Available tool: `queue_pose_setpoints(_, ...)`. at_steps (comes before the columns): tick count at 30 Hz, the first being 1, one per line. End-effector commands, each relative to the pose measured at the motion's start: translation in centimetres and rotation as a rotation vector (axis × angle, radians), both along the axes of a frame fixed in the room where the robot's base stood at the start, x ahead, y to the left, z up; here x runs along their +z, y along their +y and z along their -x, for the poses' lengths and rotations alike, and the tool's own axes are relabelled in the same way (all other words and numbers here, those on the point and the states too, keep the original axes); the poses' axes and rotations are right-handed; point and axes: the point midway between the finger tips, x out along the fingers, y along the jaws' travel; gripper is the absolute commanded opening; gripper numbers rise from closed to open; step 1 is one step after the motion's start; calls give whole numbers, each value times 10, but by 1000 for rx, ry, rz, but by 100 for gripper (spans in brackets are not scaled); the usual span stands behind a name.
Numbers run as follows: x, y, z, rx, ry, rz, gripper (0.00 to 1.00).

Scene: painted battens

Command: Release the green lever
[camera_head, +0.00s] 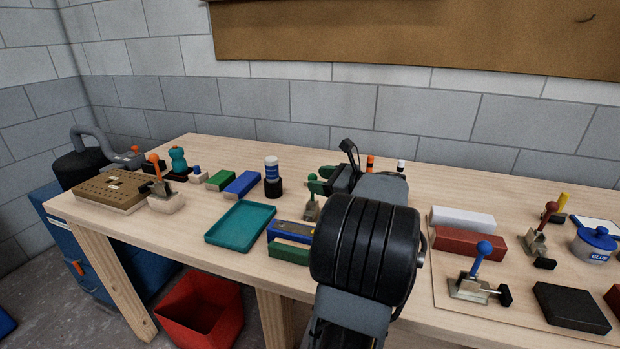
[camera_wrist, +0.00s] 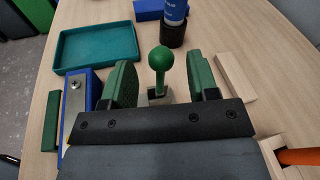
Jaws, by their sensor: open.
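The green lever has a round green knob (camera_wrist: 160,58) on a green stem, and it stands roughly upright on a small metal clamp in the wrist view. Its metal base (camera_head: 310,209) shows in the head view, just left of my arm. My gripper (camera_wrist: 163,78) is open, with one green-padded finger on each side of the lever and a gap on both sides. In the head view my gripper (camera_head: 322,182) is partly hidden by my own arm. The lower part of the clamp is hidden behind the gripper body in the wrist view.
A teal tray (camera_head: 240,222), a blue block (camera_head: 241,184) and a bottle in a dark holder (camera_head: 272,178) stand to the left. A blue-handled clamp (camera_head: 478,270) and a red block (camera_head: 468,243) are to the right.

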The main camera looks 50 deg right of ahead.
Motion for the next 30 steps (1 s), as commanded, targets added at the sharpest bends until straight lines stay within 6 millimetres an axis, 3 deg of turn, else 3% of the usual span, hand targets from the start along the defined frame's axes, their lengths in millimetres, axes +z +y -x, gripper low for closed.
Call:
queue_pose_setpoints(6,8,-10,46,-6,2,-1,54)
queue_pose_setpoints(12,12,-15,74,-3,2,-1,54)
queue_pose_setpoints(19,15,-17,89,-1,1,-2,54)
queue_pose_setpoints(30,14,-17,91,-1,1,-2,54)
